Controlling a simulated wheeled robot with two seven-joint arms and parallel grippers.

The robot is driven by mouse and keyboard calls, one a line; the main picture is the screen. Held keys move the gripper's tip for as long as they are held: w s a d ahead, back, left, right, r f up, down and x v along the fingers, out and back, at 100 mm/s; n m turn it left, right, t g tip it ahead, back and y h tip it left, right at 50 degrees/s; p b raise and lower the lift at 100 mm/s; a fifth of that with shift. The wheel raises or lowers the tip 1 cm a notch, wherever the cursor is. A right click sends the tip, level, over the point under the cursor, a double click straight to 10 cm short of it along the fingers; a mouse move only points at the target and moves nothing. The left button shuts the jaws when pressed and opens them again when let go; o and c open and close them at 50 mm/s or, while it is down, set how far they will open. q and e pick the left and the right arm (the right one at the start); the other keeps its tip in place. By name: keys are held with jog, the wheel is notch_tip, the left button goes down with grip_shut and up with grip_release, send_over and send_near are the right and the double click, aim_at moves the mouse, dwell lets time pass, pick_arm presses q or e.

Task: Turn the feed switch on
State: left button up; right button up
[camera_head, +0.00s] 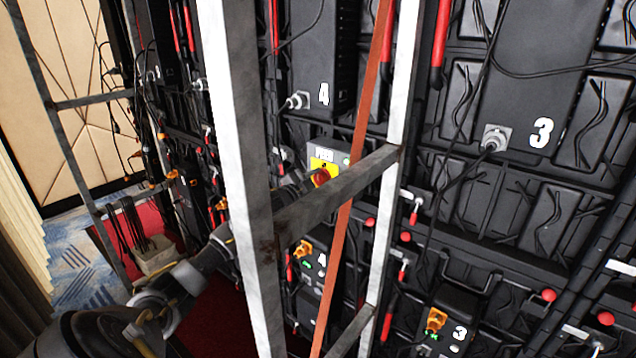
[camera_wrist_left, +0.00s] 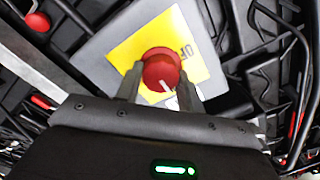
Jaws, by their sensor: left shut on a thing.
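The feed switch is a red rotary knob (camera_head: 321,177) on a yellow plate (camera_head: 326,166) on a grey box on the back of the video wall. In the left wrist view the knob (camera_wrist_left: 161,70) sits between the two fingers of my left gripper (camera_wrist_left: 160,85), which is shut on it. A white mark on the knob points to the lower right, and the letters "OF" show upside down on the plate (camera_wrist_left: 188,48). In the head view my left gripper (camera_head: 300,184) reaches the knob from the left, partly behind the metal frame. My right gripper is not in view.
A metal frame with a white upright (camera_head: 236,150) and a grey crossbar (camera_head: 335,190) stands in front of the wall, close to my left arm. Black cables and panels numbered 3 and 4 cover the wall. A grey box (camera_head: 153,256) with cables stands at the lower left.

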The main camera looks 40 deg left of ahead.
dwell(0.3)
pick_arm(q)
jog(key=o, duration=1)
jog(key=shift+s+f, duration=0.15)
jog(key=shift+s, duration=0.3)
jog(key=s+b, duration=0.3)
jog(key=s, duration=0.7)
jog(key=shift+w+d, duration=0.1)
jog(key=shift+d, duration=0.05)
